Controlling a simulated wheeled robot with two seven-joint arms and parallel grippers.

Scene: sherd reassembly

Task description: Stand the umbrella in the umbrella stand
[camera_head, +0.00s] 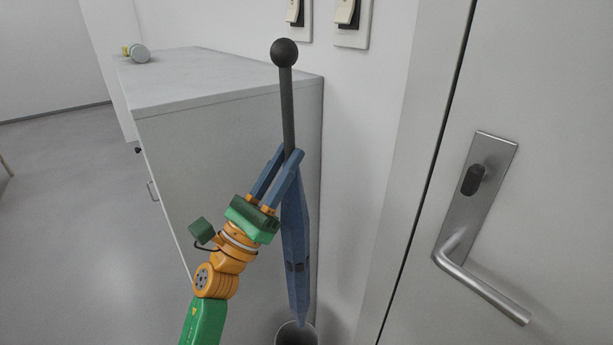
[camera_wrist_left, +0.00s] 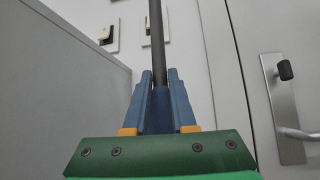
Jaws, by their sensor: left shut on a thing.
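The umbrella (camera_head: 295,240) is folded and blue, with a dark shaft and a round dark knob on top. It hangs nearly upright in the head view, tip down. My left gripper (camera_head: 284,160) is shut on it near the top of the blue cloth; the shaft also shows between the fingers of the left gripper (camera_wrist_left: 160,85) in the left wrist view. The umbrella stand (camera_head: 296,335) is a dark round bin at the bottom edge of the head view, mostly cut off. The umbrella's tip appears just above its rim; I cannot tell whether it is inside. My right gripper is out of view.
A white cabinet (camera_head: 215,85) stands to the left, with a small pale cylindrical thing (camera_head: 138,53) on its top. A door with a metal lever handle (camera_head: 480,285) is on the right. Light switches (camera_head: 348,20) are on the wall behind. Open floor (camera_head: 70,230) lies left.

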